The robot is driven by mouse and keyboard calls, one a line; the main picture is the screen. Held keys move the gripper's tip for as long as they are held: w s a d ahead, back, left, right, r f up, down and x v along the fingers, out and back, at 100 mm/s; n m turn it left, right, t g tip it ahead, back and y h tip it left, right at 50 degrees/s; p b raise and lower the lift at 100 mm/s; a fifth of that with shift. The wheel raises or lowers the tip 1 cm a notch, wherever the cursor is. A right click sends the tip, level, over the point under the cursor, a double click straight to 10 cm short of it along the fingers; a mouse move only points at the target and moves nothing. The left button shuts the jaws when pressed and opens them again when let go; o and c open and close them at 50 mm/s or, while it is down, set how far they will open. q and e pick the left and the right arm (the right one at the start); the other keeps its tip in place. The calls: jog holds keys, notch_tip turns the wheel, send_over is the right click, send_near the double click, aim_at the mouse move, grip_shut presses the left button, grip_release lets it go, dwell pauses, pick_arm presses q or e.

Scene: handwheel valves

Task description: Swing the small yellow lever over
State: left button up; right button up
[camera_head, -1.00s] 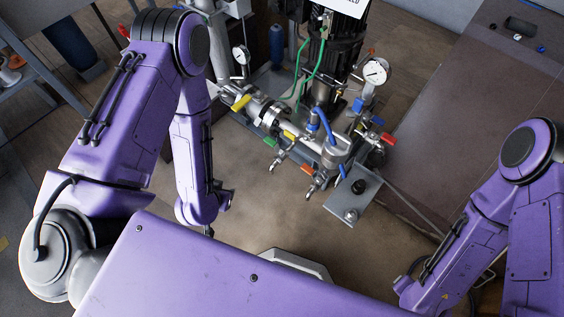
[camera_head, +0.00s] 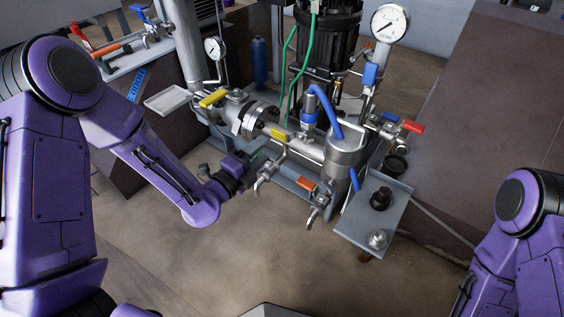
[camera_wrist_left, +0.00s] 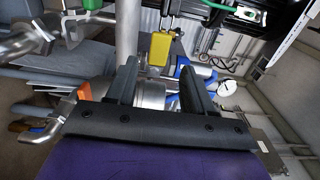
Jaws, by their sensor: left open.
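A small yellow lever (camera_head: 279,135) sits on a tap of the pipe assembly in the head view. A yellow lever also shows in the left wrist view (camera_wrist_left: 160,48), just past and between my fingertips. Another yellow lever (camera_head: 213,97) is on the pipe further left. My left gripper (camera_head: 262,158) is close to the taps, just below and left of the small lever. In the wrist view its two fingers (camera_wrist_left: 160,75) stand apart with nothing seen held between them. My right gripper is out of view; only part of that arm shows at the right.
An orange lever (camera_head: 305,183) is close to the right of my left gripper. A silver cylinder (camera_head: 345,150), a blue hose (camera_head: 326,105) and a red lever (camera_head: 413,127) are further right. A grey plate (camera_head: 385,243) juts forward. The floor (camera_head: 270,255) in front is clear.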

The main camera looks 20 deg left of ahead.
aim_at(277, 136)
pick_arm(q)
jog(key=x, duration=0.6)
jog(key=shift+w, duration=0.15)
jog(key=shift+w+d, duration=0.1)
jog(key=shift+w, duration=0.15)
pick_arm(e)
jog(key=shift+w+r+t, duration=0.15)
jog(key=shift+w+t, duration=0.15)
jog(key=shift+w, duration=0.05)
pick_arm(q)
jog(key=c, duration=0.8)
jog(key=o, duration=0.9)
jog(key=shift+v, duration=3.05)
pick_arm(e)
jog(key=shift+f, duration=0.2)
pick_arm(q)
jog(key=shift+f, duration=0.1)
